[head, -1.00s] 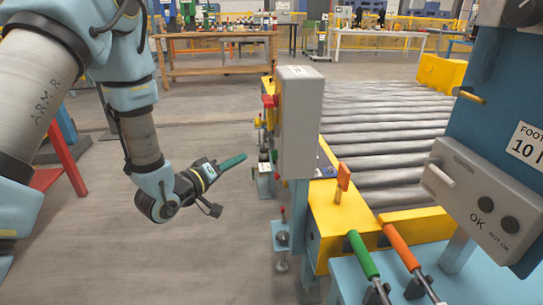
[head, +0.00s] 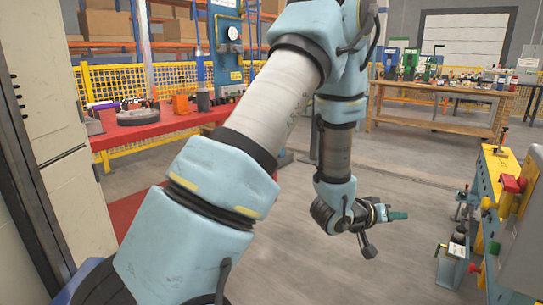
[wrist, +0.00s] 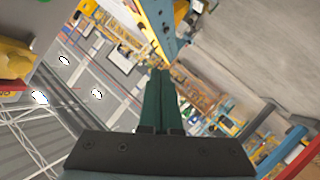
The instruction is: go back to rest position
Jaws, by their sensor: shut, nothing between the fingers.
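My gripper (head: 398,215) is at the end of my bent arm, right of centre in the head view. It hangs in open air above the grey floor and points right. In the wrist view its two green fingers (wrist: 161,100) lie together with nothing between them. The gripper is apart from every object around it.
A yellow and blue conveyor frame with a grey box (head: 523,245) stands at the right edge. A red table (head: 165,122) with parts is at the left, and a wooden workbench (head: 430,124) is behind. Grey floor (head: 400,270) is clear around the gripper.

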